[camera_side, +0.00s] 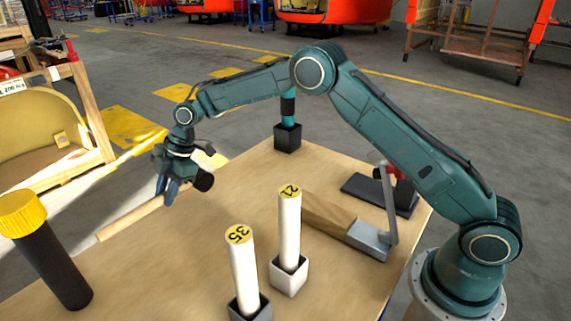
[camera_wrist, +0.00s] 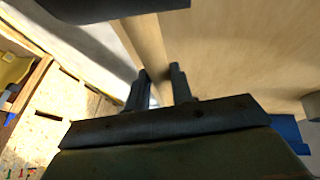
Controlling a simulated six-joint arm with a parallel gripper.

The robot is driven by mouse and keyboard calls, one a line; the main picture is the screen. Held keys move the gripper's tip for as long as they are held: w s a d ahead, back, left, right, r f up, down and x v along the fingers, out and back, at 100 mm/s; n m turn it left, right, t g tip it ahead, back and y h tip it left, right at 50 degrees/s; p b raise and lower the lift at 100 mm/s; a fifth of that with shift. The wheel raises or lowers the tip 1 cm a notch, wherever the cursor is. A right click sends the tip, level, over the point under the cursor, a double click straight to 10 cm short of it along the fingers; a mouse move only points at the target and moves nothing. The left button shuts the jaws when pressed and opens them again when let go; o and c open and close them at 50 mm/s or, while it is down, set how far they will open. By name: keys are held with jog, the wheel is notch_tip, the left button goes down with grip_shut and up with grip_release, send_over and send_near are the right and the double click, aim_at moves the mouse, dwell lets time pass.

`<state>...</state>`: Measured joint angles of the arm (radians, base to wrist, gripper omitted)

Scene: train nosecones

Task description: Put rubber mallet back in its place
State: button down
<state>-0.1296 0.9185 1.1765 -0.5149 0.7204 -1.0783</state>
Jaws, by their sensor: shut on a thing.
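My gripper (camera_side: 170,193) is above the far left part of the wooden table, shut on the pale wooden handle (camera_side: 130,220) of the rubber mallet. The handle slants down to the lower left from the fingers, toward the table's left edge. A black cylinder (camera_side: 203,181) on the right of the fingers looks like the mallet head. In the wrist view the fingers (camera_wrist: 162,82) flank the handle (camera_wrist: 150,45), and a dark block (camera_wrist: 110,8) crosses the top edge, probably the head. I cannot tell whether the mallet touches the table. No holder for the mallet can be made out for certain.
White posts topped "35" (camera_side: 243,270) and "21" (camera_side: 290,230) stand in square holders at the front. A dark tube with a yellow cap (camera_side: 22,215) stands at left. A black square holder (camera_side: 288,139) is at the back. A clamp (camera_side: 370,238) with wood lies at right.

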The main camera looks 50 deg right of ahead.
jog(key=shift+f, duration=1.85)
jog(key=shift+f, duration=0.1)
jog(key=c, duration=1.1)
grip_release()
jog(key=shift+c, duration=0.2)
jog(key=shift+f, duration=0.1)
jog(key=v, duration=1.4)
